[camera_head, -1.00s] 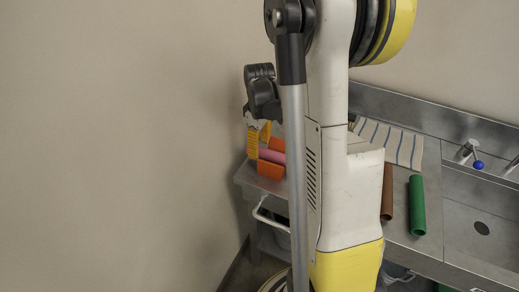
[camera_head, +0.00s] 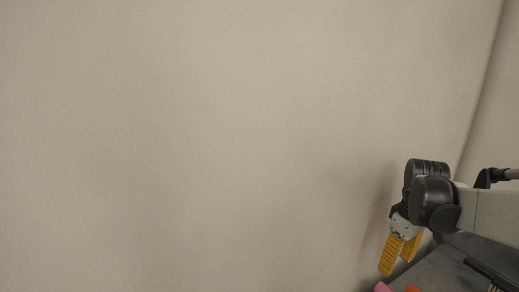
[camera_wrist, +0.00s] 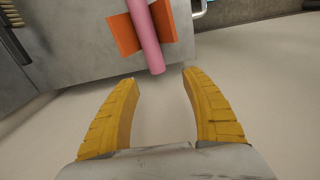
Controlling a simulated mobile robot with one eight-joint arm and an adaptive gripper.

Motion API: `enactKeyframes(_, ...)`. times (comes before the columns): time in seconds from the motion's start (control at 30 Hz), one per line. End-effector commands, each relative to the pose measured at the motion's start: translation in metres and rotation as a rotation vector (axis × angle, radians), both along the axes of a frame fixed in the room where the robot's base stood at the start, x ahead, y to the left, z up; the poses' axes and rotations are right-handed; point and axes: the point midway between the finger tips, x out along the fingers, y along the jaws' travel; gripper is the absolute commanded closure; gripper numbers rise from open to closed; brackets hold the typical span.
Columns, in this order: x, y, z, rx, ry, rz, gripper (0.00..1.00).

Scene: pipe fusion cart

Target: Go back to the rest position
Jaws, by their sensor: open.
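My gripper (camera_head: 401,254) hangs at the lower right of the head view, its yellow fingers pointing down beside the wall. In the wrist view my gripper (camera_wrist: 160,78) is open, with nothing between its fingers. A pink pipe (camera_wrist: 147,32) lies across an orange holder (camera_wrist: 125,36) on the metal counter (camera_wrist: 75,52), beyond the fingertips and apart from them. In the head view only bits of the pink pipe (camera_head: 382,287) and the orange holder (camera_head: 412,289) show at the bottom edge.
A plain beige wall (camera_head: 200,140) fills most of the head view, close to my gripper. In the wrist view a brush (camera_wrist: 10,14) lies at the upper left, and a pale handle (camera_wrist: 199,9) sticks out from the counter's edge.

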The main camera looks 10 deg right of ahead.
Motion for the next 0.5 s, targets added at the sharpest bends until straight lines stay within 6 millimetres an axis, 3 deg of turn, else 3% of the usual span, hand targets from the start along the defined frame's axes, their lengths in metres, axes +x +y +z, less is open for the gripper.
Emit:
enactKeyframes(0.23, -0.035, 0.098, 0.037, -0.028, -0.216, -0.123, 0.44)
enactKeyframes(0.4, -0.067, 0.154, 0.043, 0.014, -0.382, -0.216, 0.44)
enactKeyframes(0.5, -0.085, 0.179, 0.040, 0.057, -0.461, -0.265, 0.44)
